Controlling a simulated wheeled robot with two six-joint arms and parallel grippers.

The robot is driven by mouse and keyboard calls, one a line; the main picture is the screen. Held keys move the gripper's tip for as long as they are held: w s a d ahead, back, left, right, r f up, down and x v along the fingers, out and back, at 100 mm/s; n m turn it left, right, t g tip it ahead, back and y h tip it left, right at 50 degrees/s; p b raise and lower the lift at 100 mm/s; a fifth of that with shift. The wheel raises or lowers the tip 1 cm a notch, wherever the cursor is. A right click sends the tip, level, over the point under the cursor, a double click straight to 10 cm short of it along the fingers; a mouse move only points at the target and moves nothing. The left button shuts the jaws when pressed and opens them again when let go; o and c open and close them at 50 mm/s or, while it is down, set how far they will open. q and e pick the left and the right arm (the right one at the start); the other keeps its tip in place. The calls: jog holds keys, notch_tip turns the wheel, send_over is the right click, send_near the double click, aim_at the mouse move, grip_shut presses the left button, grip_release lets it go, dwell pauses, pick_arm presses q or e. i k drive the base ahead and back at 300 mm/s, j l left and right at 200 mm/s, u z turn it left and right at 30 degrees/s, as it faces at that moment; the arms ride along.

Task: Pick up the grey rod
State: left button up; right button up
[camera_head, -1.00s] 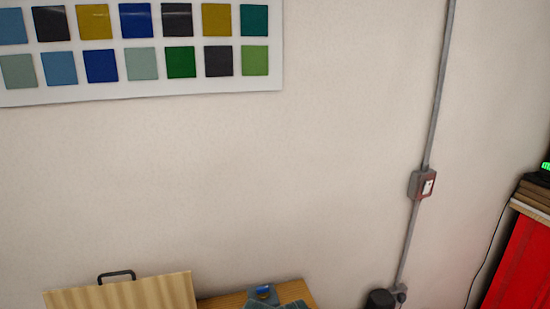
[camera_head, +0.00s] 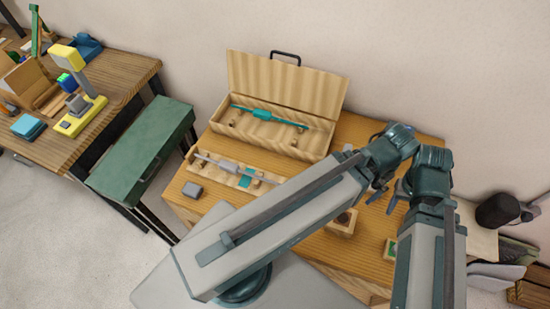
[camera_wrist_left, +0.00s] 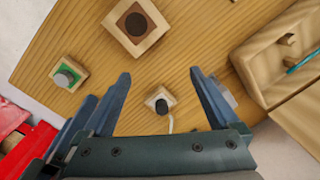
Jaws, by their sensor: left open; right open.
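The grey rod (camera_head: 224,164) has a thick grey middle and lies across a long low wooden rest (camera_head: 200,151) at the front left of the table, in the head view. It does not show in the left wrist view. My left gripper (camera_wrist_left: 165,85) is open and empty above the table, apart from the rod.
An open wooden case (camera_head: 275,140) holding a teal rod (camera_head: 262,115) stands behind the grey rod. A grey block (camera_head: 192,190) lies front left of it. A wooden block with a brown disc (camera_wrist_left: 136,24) and a green-topped block (camera_wrist_left: 70,75) stand near my left gripper.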

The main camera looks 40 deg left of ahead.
aim_at(230, 167)
jog(key=u, duration=1.85)
jog(key=i+j+z, duration=0.1)
jog(key=j+z, duration=0.2)
jog(key=j, duration=0.1)
